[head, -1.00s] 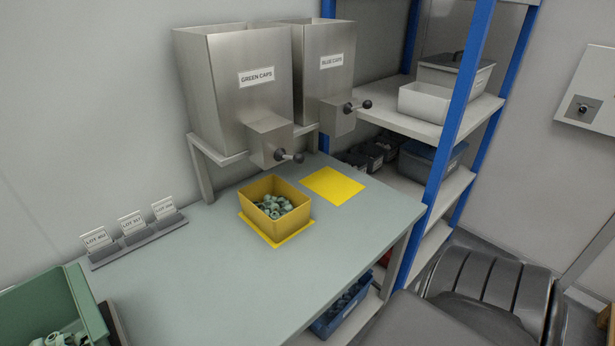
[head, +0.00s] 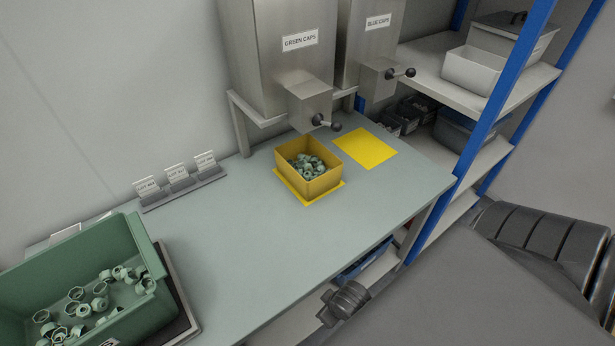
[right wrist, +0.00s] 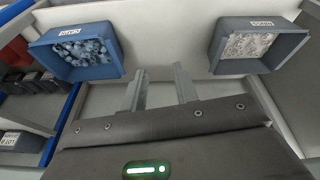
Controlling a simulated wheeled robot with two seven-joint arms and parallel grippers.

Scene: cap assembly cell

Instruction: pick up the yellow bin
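The yellow bin (head: 322,186) stands upright on the table, on a yellow mat (head: 298,193) below the green caps hopper. Several pale green caps (head: 311,165) lie in it. No gripper touches the bin. My right gripper (right wrist: 158,76) shows in the right wrist view with its two fingers apart and nothing between them. The yellow bin is not in that view. My left gripper is not in view.
A second yellow mat (head: 366,148) lies bare to the right of the bin. Hopper levers (head: 327,122) hang behind it. A green crate of caps (head: 139,250) stands at lower left. A blue bin (right wrist: 84,67) and a grey bin (right wrist: 257,48) are near my right gripper.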

